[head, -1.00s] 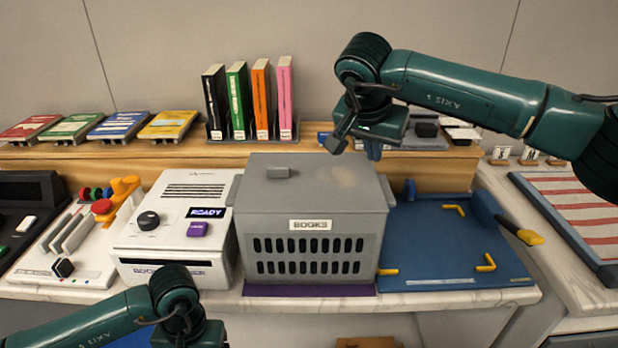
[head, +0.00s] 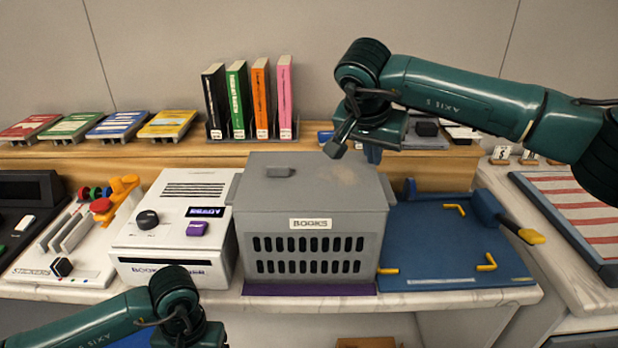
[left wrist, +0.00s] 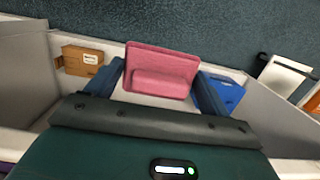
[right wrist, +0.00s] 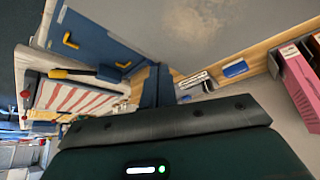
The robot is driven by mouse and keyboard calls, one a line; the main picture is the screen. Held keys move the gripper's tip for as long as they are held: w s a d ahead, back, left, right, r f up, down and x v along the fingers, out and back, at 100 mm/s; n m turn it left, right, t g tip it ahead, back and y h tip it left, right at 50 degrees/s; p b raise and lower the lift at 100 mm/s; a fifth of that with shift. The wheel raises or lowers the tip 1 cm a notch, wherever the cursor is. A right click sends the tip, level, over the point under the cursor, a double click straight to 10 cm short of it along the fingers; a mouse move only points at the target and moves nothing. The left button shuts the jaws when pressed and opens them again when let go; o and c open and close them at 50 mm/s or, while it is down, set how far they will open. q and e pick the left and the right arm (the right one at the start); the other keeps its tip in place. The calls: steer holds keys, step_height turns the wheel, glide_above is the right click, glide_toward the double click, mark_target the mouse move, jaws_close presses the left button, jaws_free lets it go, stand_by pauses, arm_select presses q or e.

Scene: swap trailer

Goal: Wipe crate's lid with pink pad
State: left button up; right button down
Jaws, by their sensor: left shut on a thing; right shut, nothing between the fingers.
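The grey crate (head: 312,235) labelled BOOKS stands on the counter. Its flat grey lid (head: 255,190) has a small handle (head: 280,171) and a faint brownish smudge (head: 338,176) near the back right. The smudge also shows in the right wrist view (right wrist: 205,18). The pink pad (left wrist: 160,72) is between the fingers of my left gripper (left wrist: 155,88), which is shut on it, low in front of the counter. In the head view the pad and left fingertips are below the frame. My right gripper (head: 373,153) is shut and empty, behind the lid's back right.
A white machine (head: 170,235) stands close left of the crate. A blue board (head: 455,255) with yellow corner marks lies to its right. Upright books (head: 262,98) stand on the wooden ledge (head: 300,160) behind. A small brown box (left wrist: 83,60) lies below.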

arm_select(q)
steer(key=shift+f+b, duration=0.6)
steer(key=shift+f, duration=0.05)
arm_select(e)
steer(key=shift+f, duration=1.1)
arm_select(q)
steer(key=shift+r, duration=0.1)
steer(key=shift+r+p, duration=2.3)
steer(key=shift+p, duration=0.1)
arm_select(e)
steer(key=shift+r, duration=3.05)
arm_select(q)
steer(key=shift+f, duration=0.1)
